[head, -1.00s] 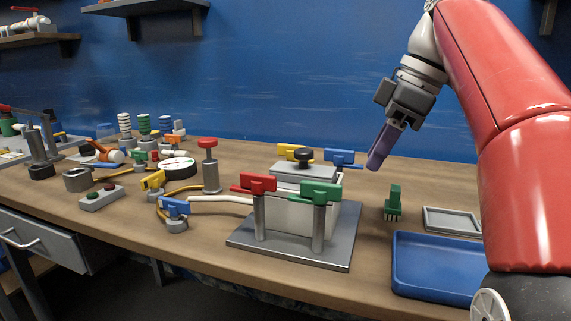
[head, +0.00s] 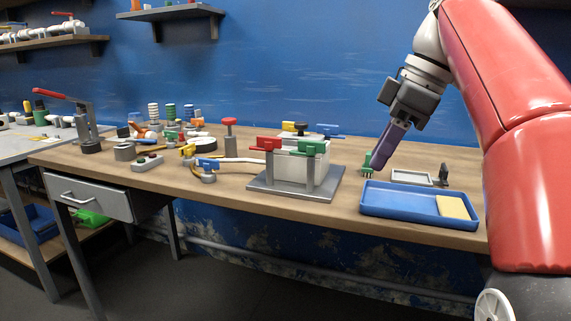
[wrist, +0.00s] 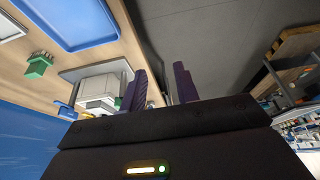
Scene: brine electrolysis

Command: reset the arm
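My gripper (head: 381,165) hangs from my raised red arm at the right of the head view, its purple fingers pointing down and left. In the wrist view my gripper (wrist: 161,82) has its two purple fingers apart, with nothing between them. The electrolysis cell (head: 300,162), a white block with red, green, yellow and blue clamps, stands on a grey plate (head: 275,184) left of the gripper.
A blue tray (head: 400,212) with a yellow sponge (head: 453,207) lies at the bench's front right, a small grey tray (head: 411,177) behind it. Bottles, clamps and a button box (head: 148,163) crowd the bench's left. Shelves (head: 170,13) hang on the blue wall. Open floor lies in front.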

